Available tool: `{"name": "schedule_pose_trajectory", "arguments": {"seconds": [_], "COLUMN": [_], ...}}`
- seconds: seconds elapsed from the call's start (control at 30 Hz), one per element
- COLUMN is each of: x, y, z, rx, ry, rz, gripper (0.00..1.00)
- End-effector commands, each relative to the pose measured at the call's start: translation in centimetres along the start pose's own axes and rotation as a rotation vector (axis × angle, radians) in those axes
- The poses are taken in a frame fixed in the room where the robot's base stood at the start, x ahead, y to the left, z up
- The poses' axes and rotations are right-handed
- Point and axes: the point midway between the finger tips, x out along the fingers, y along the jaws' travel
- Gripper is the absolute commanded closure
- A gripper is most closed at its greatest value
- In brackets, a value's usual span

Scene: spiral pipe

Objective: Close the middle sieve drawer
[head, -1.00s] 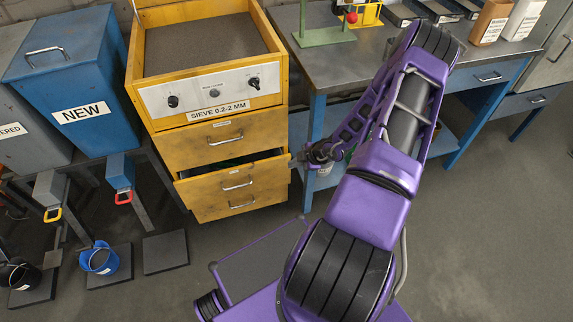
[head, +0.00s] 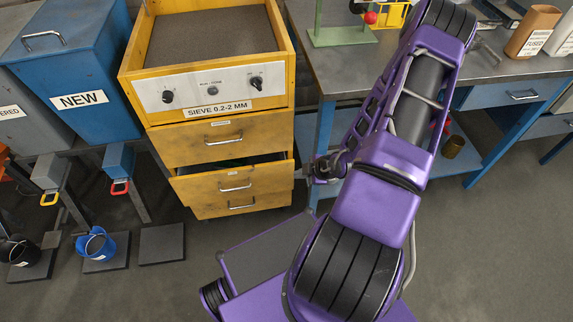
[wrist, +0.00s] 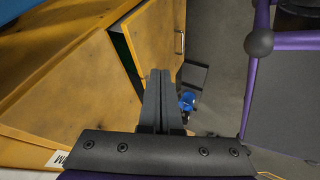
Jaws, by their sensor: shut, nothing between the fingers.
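The yellow sieve cabinet (head: 139,98) carries the label "SIEVE 0.2-2 MM" on its front. Its middle drawer (head: 205,187) stands partly pulled out, with a dark gap above its front. The drawers above and below it look closed. In the head view my gripper (head: 303,173) is at the right edge of the middle drawer. In the wrist view my gripper (wrist: 158,76) is shut and empty, its fingertips close to the yellow drawer front (wrist: 155,35). A handle shows on that front. I cannot tell whether the fingertips touch it.
A blue-framed workbench (head: 365,75) stands right of the cabinet, close to my arm. A blue "NEW" bin (head: 75,65) stands on the left. A blue bucket (head: 96,245) sits on a dark plate at the lower left.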

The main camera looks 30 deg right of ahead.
Motion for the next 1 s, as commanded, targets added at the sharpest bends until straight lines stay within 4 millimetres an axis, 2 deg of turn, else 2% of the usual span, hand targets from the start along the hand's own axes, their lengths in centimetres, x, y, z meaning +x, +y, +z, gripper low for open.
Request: {"name": "schedule_pose_trajectory", "arguments": {"seconds": [0.13, 0.23, 0.63, 0.8, 1.0], "x": [0.6, 1.9, 10.2, 11.3, 11.8], "y": [-0.2, -0.2, -0.3, 2.1, 3.3], "z": [0.0, 0.0, 0.1, 0.1, 0.1], "rx": [0.0, -0.001, -0.001, 0.0, 0.001], "ry": [-0.003, -0.002, -0.002, -0.003, -0.003], "rz": [0.0, 0.0, -0.001, 0.003, 0.001], "gripper": [1.0, 1.0, 1.0, 1.0, 1.0]}}
